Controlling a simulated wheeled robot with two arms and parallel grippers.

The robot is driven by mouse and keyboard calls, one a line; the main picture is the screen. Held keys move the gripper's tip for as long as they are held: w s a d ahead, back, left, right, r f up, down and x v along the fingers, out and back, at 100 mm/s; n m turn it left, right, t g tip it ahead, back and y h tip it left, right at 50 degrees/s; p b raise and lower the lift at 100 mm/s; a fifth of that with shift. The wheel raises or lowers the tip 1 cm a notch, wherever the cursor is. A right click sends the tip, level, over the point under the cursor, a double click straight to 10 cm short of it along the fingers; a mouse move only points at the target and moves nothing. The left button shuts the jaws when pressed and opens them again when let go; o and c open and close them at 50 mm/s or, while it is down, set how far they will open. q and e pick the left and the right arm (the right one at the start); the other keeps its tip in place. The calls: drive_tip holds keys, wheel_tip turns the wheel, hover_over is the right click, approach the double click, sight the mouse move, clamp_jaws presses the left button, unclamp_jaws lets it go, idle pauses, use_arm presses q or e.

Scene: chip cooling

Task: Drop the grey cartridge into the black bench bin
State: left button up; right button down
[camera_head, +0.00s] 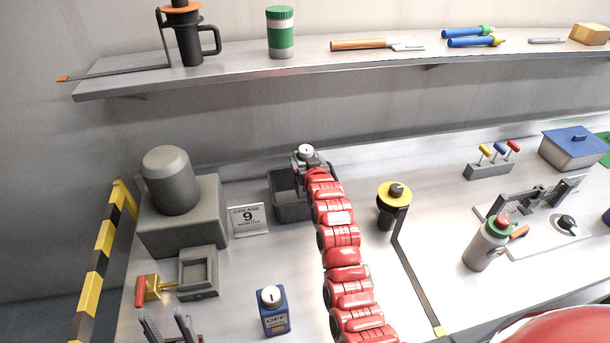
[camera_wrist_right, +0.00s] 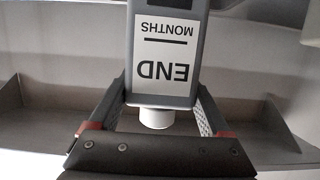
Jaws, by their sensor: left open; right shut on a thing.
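The grey cartridge (camera_wrist_right: 165,88) is held in my right gripper (camera_wrist_right: 158,95), with its white cap toward the gripper and its label reading "END MONTHS" upside down in the right wrist view. In the head view the white cap (camera_head: 306,151) shows at the end of my red right arm. The dark bench bin (camera_head: 291,207) stands just below and behind that gripper, partly hidden by the arm. The cartridge appears to be above the bin; its lower end is hidden in the head view. My left gripper (camera_head: 170,326) is open and empty at the bottom left.
A "GREASE 9" sign (camera_head: 249,219) stands left of the bin, beside a grey machine (camera_head: 180,215). A blue "OFF" canister (camera_head: 273,311) stands in front. A yellow-topped black item (camera_head: 393,205) stands to the right of my arm. A shelf (camera_head: 240,73) runs above.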

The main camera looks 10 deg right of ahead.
wheel_tip(320, 180, down, 7)
drive_tip(key=shift+w+f, duration=0.1)
idle(0.3)
drive_tip(key=shift+f+b, duration=0.6)
drive_tip(key=shift+b, duration=0.3)
unclamp_jaws()
drive_tip(key=shift+r+p, duration=0.9)
drive_tip(key=shift+p, duration=0.1)
drive_tip(key=p+v, duration=0.1)
drive_tip(key=v, duration=1.1)
drive_tip(key=shift+f, duration=0.2)
